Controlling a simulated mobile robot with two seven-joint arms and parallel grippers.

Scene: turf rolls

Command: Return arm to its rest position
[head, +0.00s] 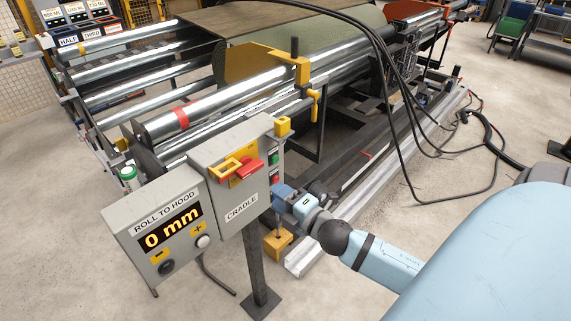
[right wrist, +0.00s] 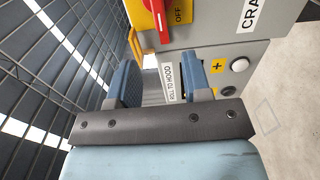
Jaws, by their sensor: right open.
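My right gripper (head: 280,196) is beside the right edge of the grey CRADLE box (head: 207,166), below its green and red buttons (head: 275,168). In the right wrist view the two blue fingers (right wrist: 158,82) stand apart with nothing between them. Behind the gap are the box and the "ROLL TO HOOD" label (right wrist: 170,83). I cannot tell whether a fingertip touches the box. My right forearm runs from the gripper down to the lower right in the head view. My left gripper is not in view.
The ROLL TO HOOD panel (head: 150,232) reads 0 mm, left of the CRADLE box. A post (head: 258,265) carries the controls. Behind is the roller machine (head: 215,105) with a large green roll (head: 345,32). Black cables (head: 405,150) hang at right. Concrete floor is open at front left.

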